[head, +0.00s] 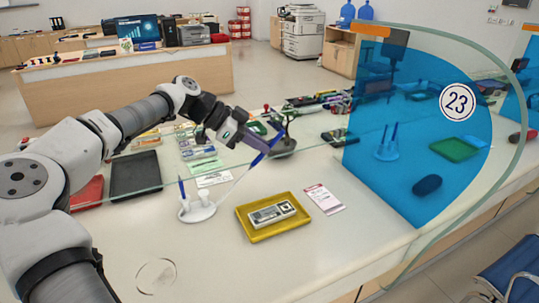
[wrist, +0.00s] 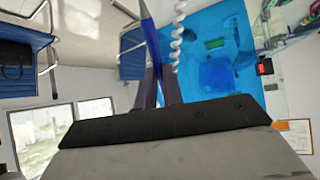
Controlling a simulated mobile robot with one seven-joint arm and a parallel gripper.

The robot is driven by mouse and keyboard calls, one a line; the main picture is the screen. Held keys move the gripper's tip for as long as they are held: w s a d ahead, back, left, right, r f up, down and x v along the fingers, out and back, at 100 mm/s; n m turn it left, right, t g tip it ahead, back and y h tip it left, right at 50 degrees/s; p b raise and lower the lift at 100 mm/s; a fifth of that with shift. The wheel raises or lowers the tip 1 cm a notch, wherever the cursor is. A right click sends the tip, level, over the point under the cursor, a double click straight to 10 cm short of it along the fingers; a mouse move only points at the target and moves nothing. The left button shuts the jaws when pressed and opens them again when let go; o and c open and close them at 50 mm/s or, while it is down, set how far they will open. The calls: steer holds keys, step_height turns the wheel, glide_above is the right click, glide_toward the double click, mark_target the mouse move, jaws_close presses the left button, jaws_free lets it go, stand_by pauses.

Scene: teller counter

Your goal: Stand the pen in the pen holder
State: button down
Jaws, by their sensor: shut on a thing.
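A blue pen (head: 262,153) is held between the fingers of my gripper (head: 250,140), tilted, in the air above the counter. In the wrist view the pen (wrist: 148,32) rises between the dark fingers (wrist: 158,90), beside a white coiled cord (wrist: 177,35). In the head view the cord runs from the pen down to the white pen holder (head: 197,212). The holder stands on the counter, lower left of my gripper and apart from the pen. Another blue pen (head: 182,189) stands in its left side. The inside of the holder is too small to make out.
A yellow tray (head: 245,223) with a grey device (head: 272,213) lies right of the holder, with a card (head: 323,198) beside it. Dark and red trays lie left. The front counter is mostly clear.

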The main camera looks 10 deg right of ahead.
steer(key=w+a+f+n+t+y+p, duration=0.2)
steer(key=w+a+n+t, duration=0.3)
steer(key=a+n+t, duration=0.25)
steer(key=w+a+f+n+t+y+p, duration=0.25)
steer(key=w+a+n+t, duration=0.35)
steer(key=t, duration=0.3)
steer(key=a+f+n+t+y+b, duration=0.1)
steer(key=a+f+n+y, duration=0.1)
steer(key=f, duration=0.6)
steer(key=a+f+n+t+y+b, duration=0.1)
steer(key=a+f+n+y, duration=0.1)
steer(key=f, duration=0.6)
steer(key=shift+a+f+y, duration=0.25)
steer(key=shift+y, duration=0.1)
steer(key=c, duration=1.5)
jaws_free()
steer(key=shift+o, duration=0.2)
